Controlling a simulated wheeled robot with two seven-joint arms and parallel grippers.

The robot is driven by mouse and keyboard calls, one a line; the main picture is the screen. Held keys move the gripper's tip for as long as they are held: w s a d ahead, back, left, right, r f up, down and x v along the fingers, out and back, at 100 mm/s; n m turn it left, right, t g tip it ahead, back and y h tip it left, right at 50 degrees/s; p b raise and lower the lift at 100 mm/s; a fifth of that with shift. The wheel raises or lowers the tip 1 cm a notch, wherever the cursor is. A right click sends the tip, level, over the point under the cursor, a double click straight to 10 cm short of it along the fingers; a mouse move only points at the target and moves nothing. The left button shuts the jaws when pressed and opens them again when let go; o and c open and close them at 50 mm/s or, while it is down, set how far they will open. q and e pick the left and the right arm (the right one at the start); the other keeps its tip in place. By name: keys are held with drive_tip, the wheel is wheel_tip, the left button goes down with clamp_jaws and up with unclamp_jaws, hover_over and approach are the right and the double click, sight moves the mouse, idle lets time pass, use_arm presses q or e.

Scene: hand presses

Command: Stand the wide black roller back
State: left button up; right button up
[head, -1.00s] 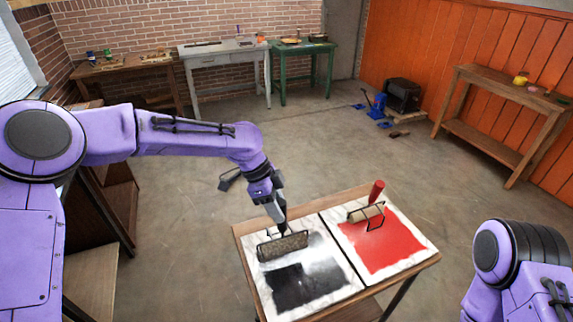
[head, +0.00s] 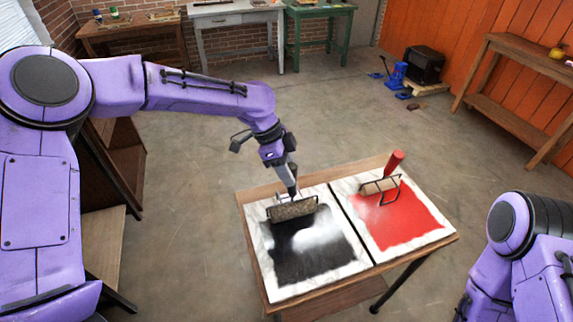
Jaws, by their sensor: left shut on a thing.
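The wide black roller (head: 293,211) has a dark speckled cylinder in a thin black frame. It is at the far end of the left white slab (head: 263,271), over or on the edge of the black ink; I cannot tell if it touches the slab. My left gripper (head: 292,188) comes down from above and is shut on the roller's handle, which it mostly hides. The black ink patch (head: 305,262) covers much of the slab, with a paler smear in it. My right gripper is out of view.
A brown shelf unit (head: 125,165) stands at the left.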

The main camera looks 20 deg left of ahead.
use_arm(q)
drive_tip(key=w+f, duration=0.2)
drive_tip(key=w, duration=0.1)
drive_tip(key=shift+w+f, duration=0.15)
drive_tip(key=shift+c, duration=0.3)
drive_tip(key=shift+w+a, duration=0.1)
drive_tip(key=shift+c, duration=0.5)
drive_tip(key=shift+s+r, duration=0.35)
drive_tip(key=shift+s, duration=0.35)
clamp_jaws()
drive_tip(key=shift+w+f, duration=0.2)
drive_tip(key=shift+w, duration=0.1)
drive_tip(key=o, duration=1.2)
unclamp_jaws()
drive_tip(key=shift+s, duration=0.15)
drive_tip(key=o, duration=0.4)
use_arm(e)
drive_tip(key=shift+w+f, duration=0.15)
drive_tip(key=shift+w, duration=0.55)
use_arm(q)
drive_tip(key=shift+r, duration=0.1)
